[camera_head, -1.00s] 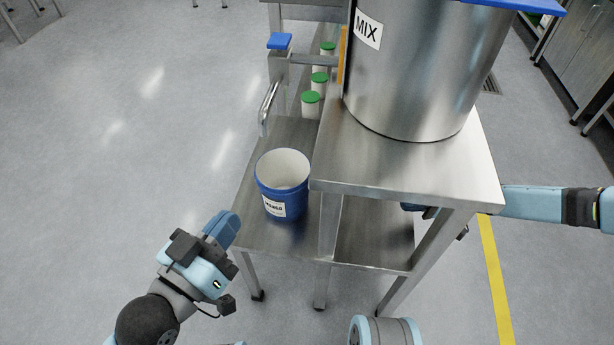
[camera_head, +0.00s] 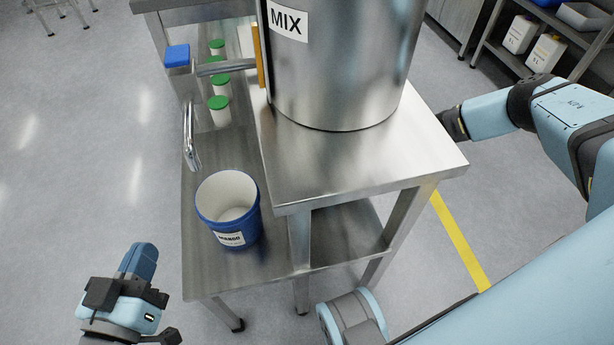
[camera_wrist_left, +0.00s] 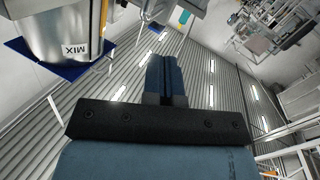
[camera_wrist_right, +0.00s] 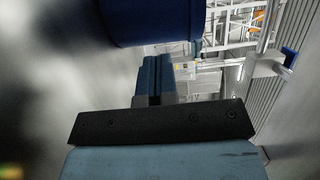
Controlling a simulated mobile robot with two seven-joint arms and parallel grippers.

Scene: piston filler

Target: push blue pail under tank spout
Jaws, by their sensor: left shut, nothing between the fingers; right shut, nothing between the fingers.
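The blue pail (camera_head: 243,232), white inside and labelled, stands upright on the lower shelf (camera_head: 205,272), left of the raised stand. The steel tank (camera_head: 340,75), marked MIX, stands on that stand. A bent steel tube (camera_head: 190,140), apparently its spout, hangs behind and left of the pail, not above its mouth. My left gripper (camera_head: 143,258) is shut and empty, left of the shelf; its fingers show in the left wrist view (camera_wrist_left: 165,75). My right gripper (camera_wrist_right: 155,75) is shut, close to the pail (camera_wrist_right: 155,18); contact is unclear. The stand hides it in the head view.
Several white bottles with green caps (camera_head: 218,103) line the shelf behind the spout. The stand's top (camera_head: 350,165) and legs box in the pail's right side. The floor on the left is clear.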

